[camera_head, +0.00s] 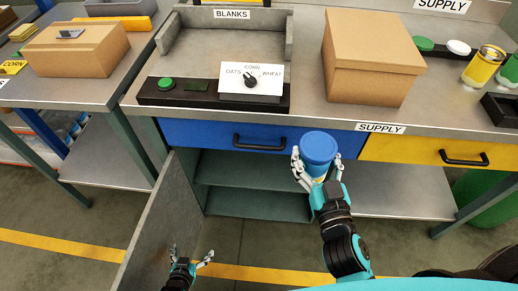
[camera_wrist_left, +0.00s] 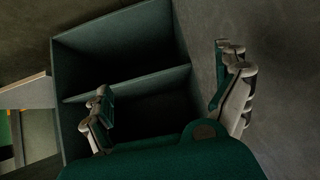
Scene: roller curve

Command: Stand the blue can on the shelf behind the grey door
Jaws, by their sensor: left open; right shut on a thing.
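The blue can (camera_head: 319,148) is held upright by my right gripper (camera_head: 318,168), in front of the blue drawer. The gripper's fingers close on the can from both sides; its lower part is partly hidden. The grey door (camera_head: 160,232) stands swung open at the left of the green cabinet. Inside, the shelf (camera_head: 250,174) is bare where visible; it also shows in the left wrist view (camera_wrist_left: 140,82), with a compartment on either side. My left gripper (camera_head: 190,256) is open and empty, low beside the door's right face. Its spread fingers (camera_wrist_left: 168,98) face the cabinet.
The blue drawer (camera_head: 215,134) is closed above the cabinet opening. A cardboard box (camera_head: 370,60) and a dial panel (camera_head: 252,80) stand on the counter. A yellow drawer (camera_head: 420,151) is at right. The floor before the cabinet is clear.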

